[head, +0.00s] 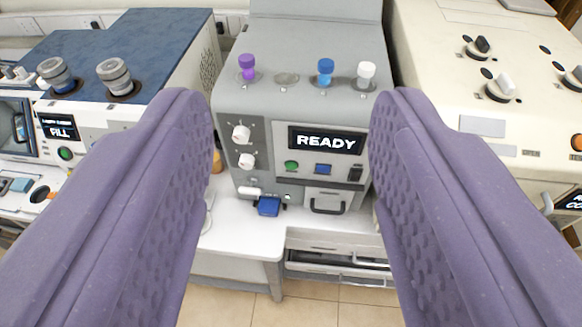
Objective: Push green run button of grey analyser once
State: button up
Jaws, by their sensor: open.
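The grey analyser (262,113) stands in the middle of the head view, between the two fingers of my gripper (292,110). Its green run button (292,166) is on the front panel, below and left of a black display (325,140) reading "READY". My gripper's purple fingers are wide apart and empty. They appear in front of the analyser, one on each side, and no contact with the button shows.
Two white knobs (241,132) are left of the display. Purple, blue and white caps (325,72) stand on top. A blue-topped machine (150,45) is on the left, a cream machine (450,90) on the right. A partly open drawer (340,268) is below the white bench.

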grip_shut()
dwell(1.5)
